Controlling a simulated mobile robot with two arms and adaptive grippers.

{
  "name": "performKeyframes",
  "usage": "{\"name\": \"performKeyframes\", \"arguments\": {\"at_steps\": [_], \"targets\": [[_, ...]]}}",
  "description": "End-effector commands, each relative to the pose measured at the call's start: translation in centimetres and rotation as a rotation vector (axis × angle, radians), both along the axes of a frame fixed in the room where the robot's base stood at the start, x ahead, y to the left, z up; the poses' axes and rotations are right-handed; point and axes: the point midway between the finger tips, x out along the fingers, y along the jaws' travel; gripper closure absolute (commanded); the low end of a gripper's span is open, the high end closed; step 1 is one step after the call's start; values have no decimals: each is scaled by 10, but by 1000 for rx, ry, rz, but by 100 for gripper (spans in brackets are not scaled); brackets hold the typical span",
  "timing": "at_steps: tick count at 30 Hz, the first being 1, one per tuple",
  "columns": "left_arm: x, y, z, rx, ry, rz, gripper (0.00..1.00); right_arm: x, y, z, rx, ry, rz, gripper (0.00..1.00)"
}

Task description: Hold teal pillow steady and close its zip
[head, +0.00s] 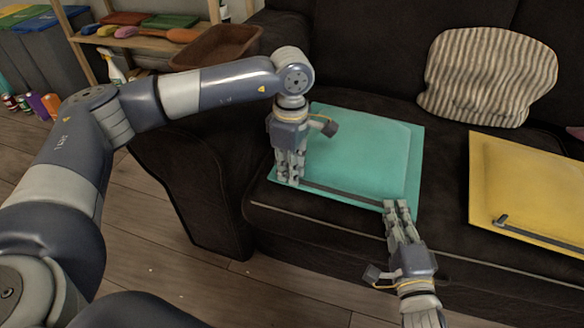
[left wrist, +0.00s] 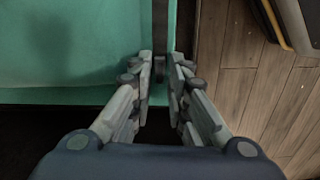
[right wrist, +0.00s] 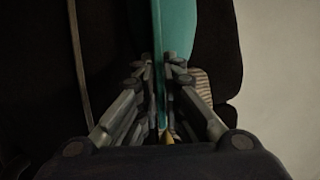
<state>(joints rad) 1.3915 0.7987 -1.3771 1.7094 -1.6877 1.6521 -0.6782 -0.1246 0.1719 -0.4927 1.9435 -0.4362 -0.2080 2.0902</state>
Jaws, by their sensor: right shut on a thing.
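The teal pillow (head: 360,150) lies flat on the sofa seat. Its dark zip strip (head: 345,197) runs along the front edge. My left gripper (head: 288,180) points down at the strip's left end. In the left wrist view its fingers (left wrist: 160,58) are apart, with the strip (left wrist: 160,25) and a small dark piece, perhaps the slider, between them. My right gripper (head: 396,204) is shut on the pillow's front right corner. The right wrist view shows the teal edge (right wrist: 160,40) between its fingers (right wrist: 164,60). The slider is hidden in the head view.
A yellow pillow (head: 535,185) with its own zip slider (head: 502,221) lies to the right. A striped cushion (head: 487,78) leans on the backrest. The sofa arm (head: 190,150) stands left of the teal pillow. Wooden floor (head: 150,250) is clear in front.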

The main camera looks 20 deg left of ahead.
Motion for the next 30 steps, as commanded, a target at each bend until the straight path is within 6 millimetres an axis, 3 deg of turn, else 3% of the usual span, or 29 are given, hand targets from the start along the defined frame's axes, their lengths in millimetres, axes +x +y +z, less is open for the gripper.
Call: {"name": "performKeyframes", "arguments": {"at_steps": [8, 21, 30], "targets": [[0, -1, 13, -2, -1, -1, 84, 0, -1, -1, -3, 3, -3, 100], [0, -1, 100, -2, -3, -1, 84, 1, -1, -1, -3, 3, -2, 100], [-1, 0, 120, 0, 1, 0, 84, 0, -1, -1, -2, 2, -2, 100]]}}
